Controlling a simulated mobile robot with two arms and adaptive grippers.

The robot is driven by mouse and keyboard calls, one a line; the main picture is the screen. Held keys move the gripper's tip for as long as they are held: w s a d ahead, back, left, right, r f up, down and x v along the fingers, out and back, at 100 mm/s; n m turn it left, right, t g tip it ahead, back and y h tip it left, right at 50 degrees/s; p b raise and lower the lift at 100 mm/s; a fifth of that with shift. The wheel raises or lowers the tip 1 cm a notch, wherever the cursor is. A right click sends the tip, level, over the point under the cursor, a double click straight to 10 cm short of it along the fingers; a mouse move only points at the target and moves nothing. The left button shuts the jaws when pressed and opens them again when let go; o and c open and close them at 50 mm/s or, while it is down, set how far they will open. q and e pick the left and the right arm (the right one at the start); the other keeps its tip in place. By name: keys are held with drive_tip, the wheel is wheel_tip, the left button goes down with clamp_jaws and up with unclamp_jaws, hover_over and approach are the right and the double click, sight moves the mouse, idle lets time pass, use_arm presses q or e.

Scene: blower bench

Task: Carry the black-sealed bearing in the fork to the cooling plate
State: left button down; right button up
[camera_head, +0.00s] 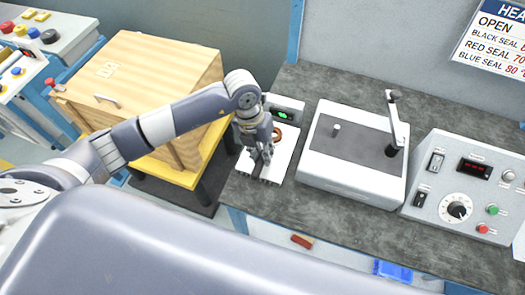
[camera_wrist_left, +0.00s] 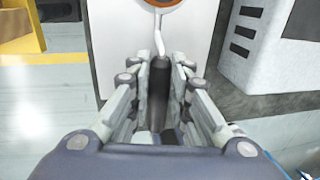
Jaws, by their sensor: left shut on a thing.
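My left gripper (camera_head: 262,151) is shut on the dark handle (camera_wrist_left: 158,85) of the fork. The fork's thin light metal shaft (camera_wrist_left: 156,30) runs up from the handle to an orange-brown ring at the top edge of the left wrist view (camera_wrist_left: 162,3), cut off there. In the head view this ring (camera_head: 277,134) shows just beyond the gripper, over a white plate (camera_head: 279,160). I take the ring to be the bearing; its seal colour is not clear, nor whether it touches the plate. The fork's prongs are hidden. My right gripper is not in view.
A small unit with a green display (camera_head: 285,114) stands behind the white plate. A grey-topped machine with an upright lever (camera_head: 391,125) stands to its right, then a control box (camera_head: 465,185). A wooden box (camera_head: 135,85) is at left. A wall sign lists seal colours.

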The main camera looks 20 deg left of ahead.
use_arm(q)
drive_tip(key=shift+f, duration=0.1)
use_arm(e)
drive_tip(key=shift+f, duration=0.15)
use_arm(q)
drive_tip(key=c, duration=1.4)
unclamp_jaws()
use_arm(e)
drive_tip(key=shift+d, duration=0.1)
use_arm(q)
wheel_tip(320, 180, up, 12)
drive_tip(key=a, duration=0.2)
drive_tip(key=shift+a, duration=0.15)
drive_tip(key=shift+f, duration=0.1)
